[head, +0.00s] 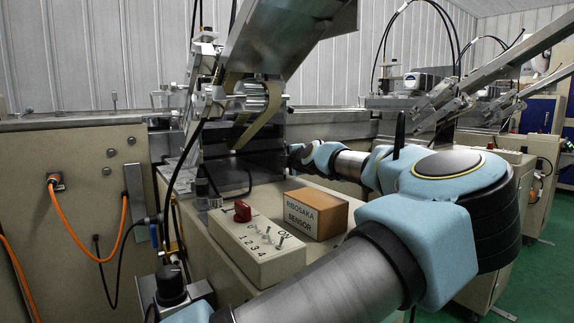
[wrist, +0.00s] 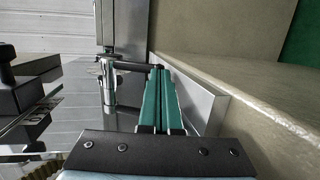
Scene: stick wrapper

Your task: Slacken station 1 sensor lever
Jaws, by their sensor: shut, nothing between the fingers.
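In the wrist view my gripper (wrist: 159,70) shows as two green fingers lying side by side, shut and empty. A dark rod (wrist: 132,66) with a dark end lies crosswise at the fingertips and reaches left to an upright metal cylinder (wrist: 108,84). It looks like the sensor lever, but I cannot tell whether the fingers touch it. In the head view my arm reaches in from the right behind the sensor box, and its wrist end is near the dark panel of the nearest station (head: 235,178). The fingertips and the rod are not clear there.
A metal rail (wrist: 205,97) and beige ledge (wrist: 235,85) run right of the fingers.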

